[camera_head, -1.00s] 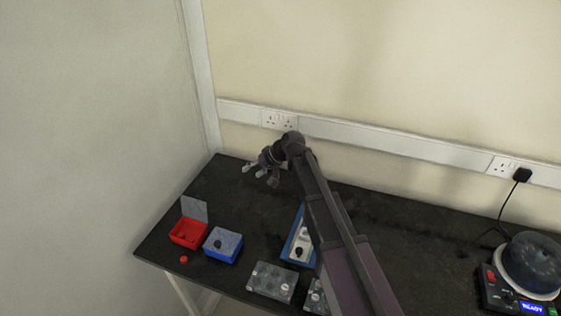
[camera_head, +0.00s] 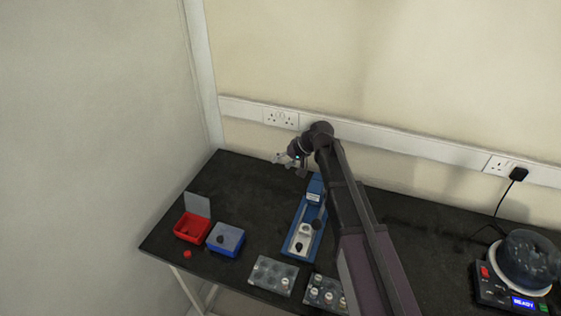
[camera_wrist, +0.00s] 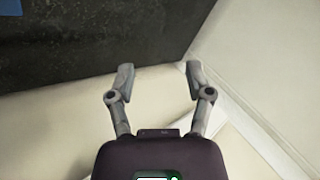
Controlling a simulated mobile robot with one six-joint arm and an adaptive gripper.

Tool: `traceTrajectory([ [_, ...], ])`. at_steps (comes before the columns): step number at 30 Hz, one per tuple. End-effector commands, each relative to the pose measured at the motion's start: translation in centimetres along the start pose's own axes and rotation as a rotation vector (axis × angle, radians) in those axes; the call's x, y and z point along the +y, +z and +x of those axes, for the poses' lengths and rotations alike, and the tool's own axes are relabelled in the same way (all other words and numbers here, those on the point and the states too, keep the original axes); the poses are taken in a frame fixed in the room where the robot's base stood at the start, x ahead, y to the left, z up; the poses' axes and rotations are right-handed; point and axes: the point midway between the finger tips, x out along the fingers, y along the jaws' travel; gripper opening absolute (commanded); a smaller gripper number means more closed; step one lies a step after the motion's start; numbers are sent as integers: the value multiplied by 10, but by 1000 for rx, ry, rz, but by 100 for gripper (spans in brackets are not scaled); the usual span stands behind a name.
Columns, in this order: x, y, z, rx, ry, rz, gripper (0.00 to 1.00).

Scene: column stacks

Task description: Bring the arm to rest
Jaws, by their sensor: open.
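My gripper (camera_head: 291,164) is raised over the back of the black table, near the wall, in the head view. In the wrist view my gripper (camera_wrist: 157,80) has its two fingers spread wide with nothing between them. The wrist view shows the dark table top (camera_wrist: 90,35), a pale wall and a corner beyond the fingers. My arm reaches from the lower right of the head view up to the gripper. It hides part of the table behind it.
A red box (camera_head: 190,229) with its lid raised, a blue box (camera_head: 225,240), a blue stand (camera_head: 293,240), two grey racks (camera_head: 272,276) (camera_head: 326,293) and a small red piece (camera_head: 187,254) are on the table. A round-topped device (camera_head: 525,262) stands at right. The back left table is clear.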

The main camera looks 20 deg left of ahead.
Motion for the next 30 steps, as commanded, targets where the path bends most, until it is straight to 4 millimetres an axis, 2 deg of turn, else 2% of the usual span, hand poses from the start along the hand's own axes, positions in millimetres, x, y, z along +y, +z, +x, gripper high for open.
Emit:
traceTrajectory([
  [12,0,0,0,0,0,-1,66],
  [17,6,2,-7,1,14,3,66],
  [23,33,11,-35,5,72,18,66],
  [30,83,38,-83,3,186,56,66],
])
